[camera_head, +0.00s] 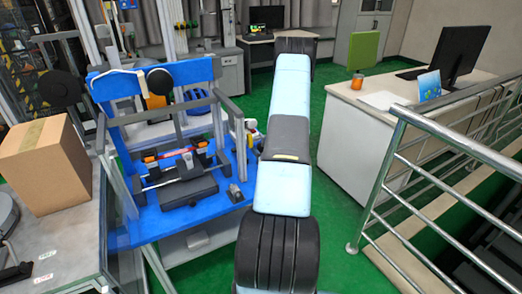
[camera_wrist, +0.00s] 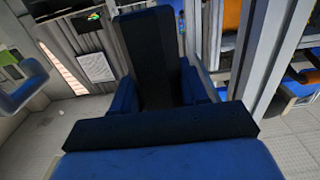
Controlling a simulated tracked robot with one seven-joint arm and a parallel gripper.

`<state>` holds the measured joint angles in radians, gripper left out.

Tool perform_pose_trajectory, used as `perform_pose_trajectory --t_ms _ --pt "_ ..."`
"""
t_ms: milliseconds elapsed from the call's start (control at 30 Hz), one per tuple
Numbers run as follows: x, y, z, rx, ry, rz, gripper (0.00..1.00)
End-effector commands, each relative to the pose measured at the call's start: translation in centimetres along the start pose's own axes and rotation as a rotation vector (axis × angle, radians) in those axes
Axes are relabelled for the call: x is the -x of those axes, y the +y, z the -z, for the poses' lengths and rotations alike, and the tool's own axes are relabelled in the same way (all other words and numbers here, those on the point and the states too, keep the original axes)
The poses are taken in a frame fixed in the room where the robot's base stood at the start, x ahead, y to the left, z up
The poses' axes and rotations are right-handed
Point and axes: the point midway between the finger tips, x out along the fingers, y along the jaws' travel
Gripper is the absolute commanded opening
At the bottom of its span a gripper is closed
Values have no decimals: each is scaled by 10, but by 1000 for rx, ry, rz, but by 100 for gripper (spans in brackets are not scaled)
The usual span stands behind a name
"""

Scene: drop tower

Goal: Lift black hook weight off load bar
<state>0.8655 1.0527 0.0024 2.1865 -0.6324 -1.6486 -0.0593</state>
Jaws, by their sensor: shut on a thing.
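In the wrist view my gripper (camera_wrist: 160,90) has a blue body and two blue fingers. A tall dark block, which I take for the black hook weight (camera_wrist: 146,45), stands between the fingers, and the gripper is shut on it. Its hook does not show, and I cannot tell whether it touches a load bar. In the head view my light blue and black arm reaches up the middle of the picture, and my gripper is hidden. I cannot make out the load bar for certain in either view.
In the head view a blue bench (camera_head: 205,203) with a blue upright frame stands left of my arm. A cardboard box (camera_head: 45,165) sits on a grey table further left. A metal railing (camera_head: 385,160) and a white desk (camera_head: 352,133) stand at the right. Green floor lies between.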

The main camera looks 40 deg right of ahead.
Motion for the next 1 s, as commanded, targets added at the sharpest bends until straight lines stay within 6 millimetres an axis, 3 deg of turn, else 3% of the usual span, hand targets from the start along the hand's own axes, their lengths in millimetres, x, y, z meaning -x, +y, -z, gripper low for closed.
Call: perform_pose_trajectory --t_ms 400,733,767,1000 --pt "0 0 0 0 0 -1 0" --pt "0 1 0 0 0 -1 0" --pt "0 1 0 0 0 -1 41" --pt "0 1 0 0 0 -2 18"
